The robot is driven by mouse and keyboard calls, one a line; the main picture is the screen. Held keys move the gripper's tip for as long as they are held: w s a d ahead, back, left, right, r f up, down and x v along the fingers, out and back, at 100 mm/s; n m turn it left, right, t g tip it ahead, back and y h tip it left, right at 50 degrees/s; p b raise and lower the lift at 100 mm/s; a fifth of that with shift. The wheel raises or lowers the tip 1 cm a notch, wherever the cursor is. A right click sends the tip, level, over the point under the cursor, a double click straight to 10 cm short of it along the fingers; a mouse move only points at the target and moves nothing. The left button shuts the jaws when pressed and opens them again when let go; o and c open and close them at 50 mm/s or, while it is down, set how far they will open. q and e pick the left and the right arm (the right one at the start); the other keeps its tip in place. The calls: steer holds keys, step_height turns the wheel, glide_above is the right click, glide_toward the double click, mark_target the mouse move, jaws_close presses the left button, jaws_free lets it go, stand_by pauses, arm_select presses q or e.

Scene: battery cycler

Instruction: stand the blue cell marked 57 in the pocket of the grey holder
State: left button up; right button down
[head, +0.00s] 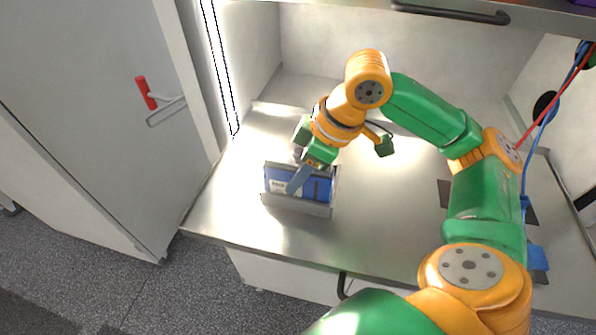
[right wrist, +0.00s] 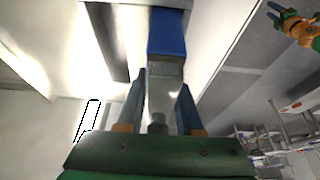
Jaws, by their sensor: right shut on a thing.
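My right gripper (head: 291,190) reaches down from above at the grey holder (head: 297,207), on the metal worktop. Its blue-grey fingers are closed around the pale upper end of a blue cell. In the right wrist view, the blue body of the cell (right wrist: 167,36) extends away from between the fingers. In the head view, blue sides with a white label (head: 279,186) show behind the holder's front wall. The fingers cover part of them. I cannot read the number 57 or tell whether the cell rests on the pocket's floor. My left gripper (right wrist: 277,12) is small in the right wrist view, its fingers apart.
The worktop (head: 230,205) is clear left of the holder, towards its front edge. Walls enclose the back and sides. Red and blue cables (head: 553,112) hang at the right. A cabinet door with a red handle (head: 146,93) stands at the left.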

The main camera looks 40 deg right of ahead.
steer(key=shift+f, duration=0.25)
steer(key=shift+c, duration=2.4)
jaws_free()
steer(key=shift+s+a, duration=0.1)
steer(key=v, duration=0.6)
steer(key=shift+r+p, duration=0.2)
steer(key=shift+p, duration=0.15)
steer(key=shift+s+r, duration=0.25)
steer(key=shift+r, duration=0.15)
steer(key=shift+w, duration=0.1)
